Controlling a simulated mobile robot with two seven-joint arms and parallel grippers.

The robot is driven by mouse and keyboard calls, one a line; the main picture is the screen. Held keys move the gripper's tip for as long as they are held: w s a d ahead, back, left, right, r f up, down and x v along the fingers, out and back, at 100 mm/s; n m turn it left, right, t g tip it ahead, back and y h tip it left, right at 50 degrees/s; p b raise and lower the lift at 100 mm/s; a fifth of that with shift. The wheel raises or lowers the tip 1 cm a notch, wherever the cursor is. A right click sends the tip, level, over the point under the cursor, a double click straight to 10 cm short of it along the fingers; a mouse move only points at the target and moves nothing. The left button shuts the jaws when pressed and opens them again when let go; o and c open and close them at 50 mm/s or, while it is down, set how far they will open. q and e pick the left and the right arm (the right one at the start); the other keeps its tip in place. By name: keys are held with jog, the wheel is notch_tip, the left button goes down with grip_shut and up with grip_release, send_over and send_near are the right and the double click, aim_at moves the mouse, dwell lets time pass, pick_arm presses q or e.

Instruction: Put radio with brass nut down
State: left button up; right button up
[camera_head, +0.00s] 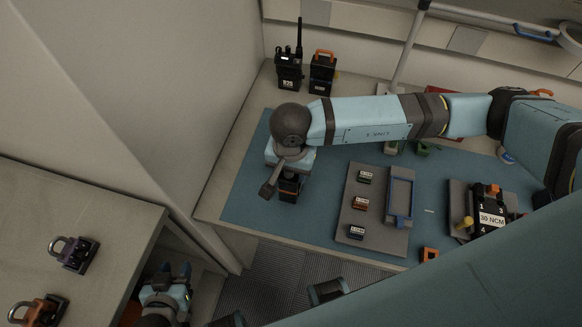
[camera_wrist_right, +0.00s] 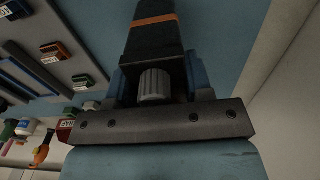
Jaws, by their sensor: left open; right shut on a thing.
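A dark radio with an orange band (camera_head: 289,187) is held by my right gripper (camera_head: 287,172) over the left part of the blue mat (camera_head: 250,205). In the right wrist view the radio (camera_wrist_right: 152,45) sits between the blue jaws of my right gripper (camera_wrist_right: 158,80), with a grey ribbed knob (camera_wrist_right: 154,86) nearest the camera. I see no brass nut on it. I cannot tell whether its far end touches the mat. My left gripper (camera_head: 168,282) is open, low at the lower left beside the beige counter.
A grey board (camera_head: 345,215) with small labelled blocks and a blue frame lies right of the radio. A 30 NCM device (camera_head: 490,212) stands farther right. Padlock-like items (camera_head: 72,252) sit on the left counter. Mat around the held radio is clear.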

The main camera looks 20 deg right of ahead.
jog(key=shift+f, duration=0.15)
jog(key=shift+f+b, duration=0.25)
jog(key=shift+b, duration=0.1)
jog(key=o, duration=1.1)
jog(key=shift+r, duration=0.1)
jog(key=shift+r, duration=0.1)
jog(key=shift+r+p, duration=0.25)
jog(key=shift+p, duration=0.2)
notch_tip(320, 180, up, 12)
jog(key=shift+f+b, duration=0.2)
jog(key=shift+b, duration=0.75)
